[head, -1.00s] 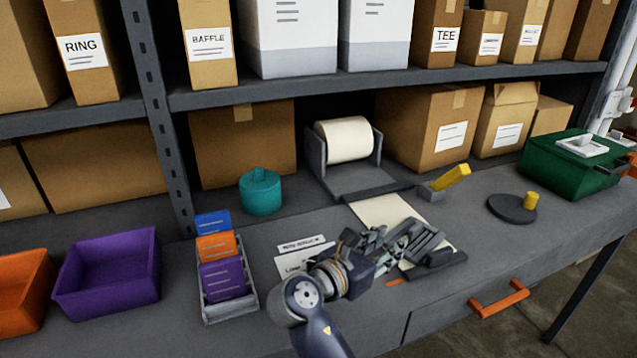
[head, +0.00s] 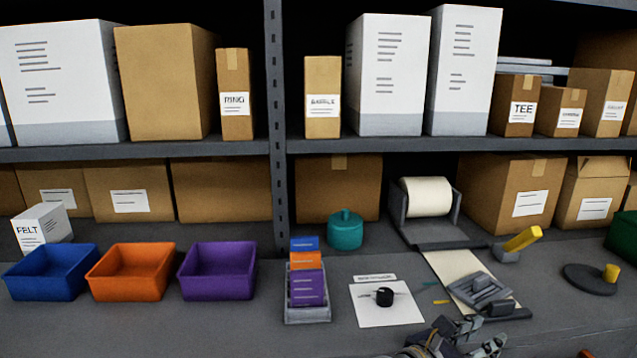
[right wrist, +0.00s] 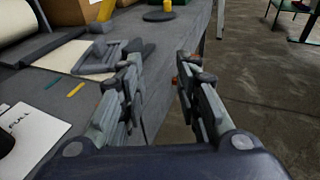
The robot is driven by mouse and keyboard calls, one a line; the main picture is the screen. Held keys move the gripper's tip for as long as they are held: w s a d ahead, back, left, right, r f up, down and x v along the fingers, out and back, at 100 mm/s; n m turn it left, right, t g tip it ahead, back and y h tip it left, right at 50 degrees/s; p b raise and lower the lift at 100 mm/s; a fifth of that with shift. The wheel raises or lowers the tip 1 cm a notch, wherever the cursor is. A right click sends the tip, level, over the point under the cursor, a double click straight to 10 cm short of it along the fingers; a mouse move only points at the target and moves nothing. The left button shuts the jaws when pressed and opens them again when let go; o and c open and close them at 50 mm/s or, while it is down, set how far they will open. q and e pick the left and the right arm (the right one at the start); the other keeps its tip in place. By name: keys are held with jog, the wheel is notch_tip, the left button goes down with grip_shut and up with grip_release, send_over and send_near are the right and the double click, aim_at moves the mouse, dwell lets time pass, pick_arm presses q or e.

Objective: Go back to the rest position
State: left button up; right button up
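My right gripper (head: 468,338) shows at the bottom edge of the head view, in front of the workbench. In the right wrist view its two fingers (right wrist: 158,95) are spread apart with nothing between them, over the bench's front edge and the floor. A small black round part (head: 384,297) lies on a white printed sheet (head: 400,316) on the bench; the sheet also shows at the left of the right wrist view (right wrist: 28,135). My left gripper is in neither view.
Blue (head: 50,272), orange (head: 131,272) and purple (head: 217,272) bins stand at left beside a card holder (head: 307,314). A teal canister (head: 345,231), a paper roll (head: 427,196), a grey fixture (head: 487,292) and a yellow-handled tool (head: 522,239) stand on the bench. Boxes fill the shelves.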

jog(key=s+f+m+g+y, duration=0.1)
jog(key=s+f+m+y, duration=0.35)
jog(key=f, duration=0.45)
jog(key=s+f+m+y, duration=0.3)
jog(key=s+f+m, duration=0.25)
jog(key=f, duration=0.45)
jog(key=s+a+f+m+g+y, duration=0.1)
jog(key=s+a+f+m+y, duration=0.25)
jog(key=s+m, duration=0.35)
jog(key=s+a+f+m+g+y, duration=0.2)
jog(key=s+a+m+y, duration=0.15)
jog(key=s, duration=0.45)
notch_tip(320, 180, down, 26)
jog(key=s+g, duration=0.1)
jog(key=s, duration=0.2)
jog(key=s+d+f+g, duration=0.1)
jog(key=s+d+f, duration=0.1)
jog(key=s+f, duration=1.4)
jog(key=shift+s+d, duration=0.15)
jog(key=shift+d, duration=0.05)
jog(key=shift+m, duration=0.25)
